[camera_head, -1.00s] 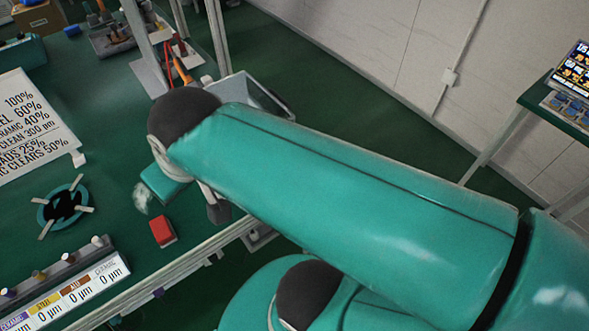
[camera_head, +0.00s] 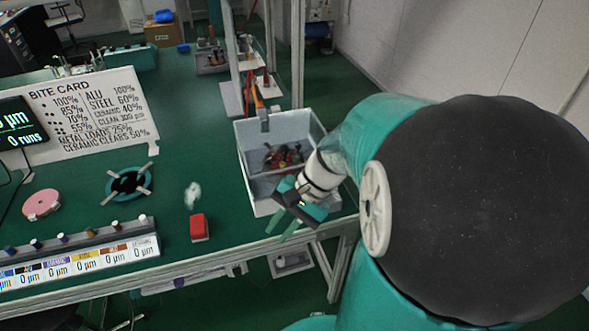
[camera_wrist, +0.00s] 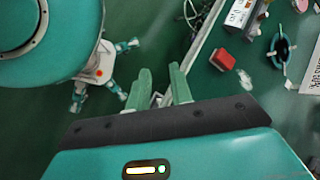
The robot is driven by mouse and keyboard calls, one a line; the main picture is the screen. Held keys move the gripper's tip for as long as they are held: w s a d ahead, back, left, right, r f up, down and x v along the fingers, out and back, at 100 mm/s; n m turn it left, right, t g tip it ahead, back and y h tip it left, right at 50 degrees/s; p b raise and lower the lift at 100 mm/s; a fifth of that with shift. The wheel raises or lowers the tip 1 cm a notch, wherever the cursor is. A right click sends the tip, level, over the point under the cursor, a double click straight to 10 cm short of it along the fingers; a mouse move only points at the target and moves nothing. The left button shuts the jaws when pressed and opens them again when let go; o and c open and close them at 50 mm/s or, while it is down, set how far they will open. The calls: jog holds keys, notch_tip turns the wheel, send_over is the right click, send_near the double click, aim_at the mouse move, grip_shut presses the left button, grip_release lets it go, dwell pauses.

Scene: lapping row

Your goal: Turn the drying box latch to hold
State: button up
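I cannot pick out a drying box or its latch for certain in either view. A grey open bin (camera_head: 262,206) with dark and red items inside stands at the right end of the green bench. My gripper (camera_head: 284,225) is in front of the bin, by the bench's front edge, pointing down and left. The wrist view shows my gripper (camera_wrist: 160,84) with two green fingers apart and nothing between them. My arm hides part of the bin's right side.
A bite card (camera_head: 90,108) stands behind. Metal posts (camera_head: 297,55) rise behind the bin.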

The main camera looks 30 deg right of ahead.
jog(key=s+d+f+m+t+h, duration=0.2)
jog(key=d+f+m+t, duration=0.6)
jog(key=d+m, duration=0.4)
jog(key=s+d+f+m+t+h, duration=0.1)
jog(key=s+d+f+m+t, duration=0.1)
jog(key=d+f+m+t, duration=0.8)
jog(key=w, duration=0.4)
jog(key=w+a+r+m+g, duration=0.1)
jog(key=w, duration=0.4)
jog(key=w+r+m, duration=0.1)
jog(key=w, duration=0.3)
jog(key=shift+w+a+g, duration=0.25)
jog(key=shift+g, duration=0.15)
grip_shut()
